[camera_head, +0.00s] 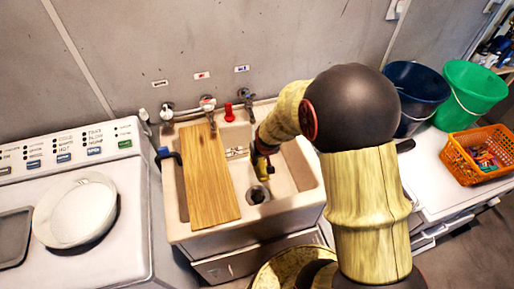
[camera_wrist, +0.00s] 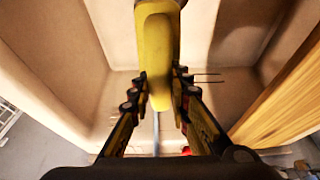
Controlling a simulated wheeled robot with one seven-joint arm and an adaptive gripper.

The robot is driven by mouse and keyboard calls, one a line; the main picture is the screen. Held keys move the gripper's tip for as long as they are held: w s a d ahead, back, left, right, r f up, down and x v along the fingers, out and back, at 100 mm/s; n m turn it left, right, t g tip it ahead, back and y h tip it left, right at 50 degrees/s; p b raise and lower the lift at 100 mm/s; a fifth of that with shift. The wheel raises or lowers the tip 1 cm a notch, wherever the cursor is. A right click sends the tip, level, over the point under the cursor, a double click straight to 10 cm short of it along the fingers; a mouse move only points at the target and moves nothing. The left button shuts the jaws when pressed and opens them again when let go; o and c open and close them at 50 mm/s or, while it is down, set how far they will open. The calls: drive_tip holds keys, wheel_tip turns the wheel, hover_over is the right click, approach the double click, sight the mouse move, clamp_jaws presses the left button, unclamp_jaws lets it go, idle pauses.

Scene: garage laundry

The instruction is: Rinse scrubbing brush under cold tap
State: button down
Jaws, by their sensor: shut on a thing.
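My gripper (camera_head: 264,158) is down inside the right part of the sink (camera_head: 295,185). It is shut on a yellow object, which looks like the scrubbing brush (camera_wrist: 157,50); its yellow part (camera_head: 259,166) also shows in the head view, above the drain (camera_head: 257,195). In the wrist view my fingers (camera_wrist: 160,88) are on both sides of the yellow handle. The brush's bristles cannot be made out. The tap under the blue label (camera_head: 247,98) is at the back wall, behind my gripper. Whether water runs cannot be told.
A wooden board (camera_head: 207,180) lies across the sink's left part. Other taps (camera_head: 208,104) and a red object (camera_head: 229,112) are at the back. A washing machine (camera_head: 110,165) stands left. Buckets (camera_head: 475,95) and an orange basket (camera_head: 470,170) stand right.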

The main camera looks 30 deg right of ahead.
sight(260, 161)
drive_tip(key=shift+s+a+r+p, duration=0.3)
drive_tip(key=shift+s+r+p, duration=0.35)
drive_tip(key=shift+s+r, duration=0.1)
drive_tip(key=shift+s+a+r+p, duration=0.25)
drive_tip(key=shift+s+r+p, duration=0.4)
drive_tip(key=shift+s, duration=0.05)
drive_tip(key=shift+s+a+r+p, duration=0.2)
drive_tip(key=shift+s+r+p, duration=0.15)
drive_tip(key=shift+s, duration=0.1)
drive_tip(key=shift+s+a+r+p, duration=0.15)
drive_tip(key=shift+s+r+p, duration=0.15)
drive_tip(key=shift+s, duration=0.15)
drive_tip(key=shift+r, duration=0.1)
